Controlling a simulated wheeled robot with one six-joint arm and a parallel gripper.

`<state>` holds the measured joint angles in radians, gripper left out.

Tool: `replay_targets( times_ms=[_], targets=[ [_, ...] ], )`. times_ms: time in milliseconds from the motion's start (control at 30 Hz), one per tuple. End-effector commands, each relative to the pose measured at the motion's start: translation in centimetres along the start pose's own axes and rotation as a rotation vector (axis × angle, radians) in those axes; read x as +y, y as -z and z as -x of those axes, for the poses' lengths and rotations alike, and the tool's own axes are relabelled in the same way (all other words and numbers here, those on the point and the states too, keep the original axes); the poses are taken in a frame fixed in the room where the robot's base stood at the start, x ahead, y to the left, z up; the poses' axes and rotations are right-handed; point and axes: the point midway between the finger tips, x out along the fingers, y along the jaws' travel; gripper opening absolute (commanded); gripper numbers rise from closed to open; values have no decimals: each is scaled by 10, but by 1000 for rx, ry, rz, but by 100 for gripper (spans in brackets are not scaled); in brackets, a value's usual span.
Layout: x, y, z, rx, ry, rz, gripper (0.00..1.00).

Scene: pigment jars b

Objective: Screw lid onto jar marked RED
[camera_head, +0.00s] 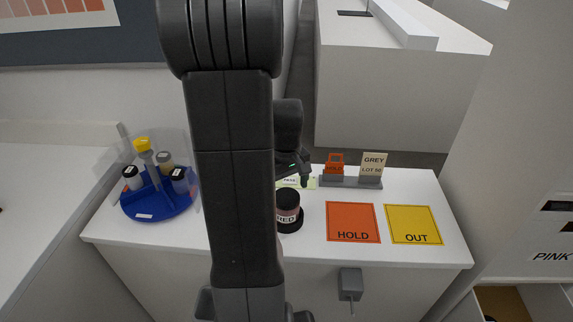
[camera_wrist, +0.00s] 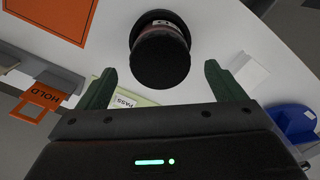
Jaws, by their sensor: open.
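The jar marked RED (camera_head: 288,216) stands upright on a round black base (camera_head: 293,227) near the middle of the white counter. Its top is a black round cap-like part (camera_head: 287,197). The jar's label also shows in the wrist view (camera_wrist: 160,22), with the black top (camera_wrist: 160,63) facing the camera. I cannot tell whether this top is fully seated. My gripper (camera_wrist: 159,76) is open and empty, its two fingers apart on either side of the view just short of the black top. In the head view my gripper (camera_head: 300,172) is partly hidden behind my arm.
An orange HOLD mat (camera_head: 353,218) and a yellow OUT mat (camera_head: 414,220) lie to the right. A grey card holder (camera_head: 350,182) stands behind. A pale PASS card (camera_wrist: 128,102) lies near it. A blue carousel (camera_head: 155,206) with several jars stands left.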

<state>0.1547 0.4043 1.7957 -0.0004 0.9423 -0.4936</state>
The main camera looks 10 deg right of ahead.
Motion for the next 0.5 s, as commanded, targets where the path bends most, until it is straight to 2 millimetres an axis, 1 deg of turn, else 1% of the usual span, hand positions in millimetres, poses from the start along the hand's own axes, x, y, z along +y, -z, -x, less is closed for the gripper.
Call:
replay_targets(
  times_ms=[100, 300, 400, 500],
  targets=[
    [1, 1, 28, 7, -4, 0, 89],
    [0, 1, 74, 6, -3, 0, 89],
    [0, 0, 92, 4, -2, 0, 89],
    [0, 1, 105, 3, -2, 0, 89]
  ],
)
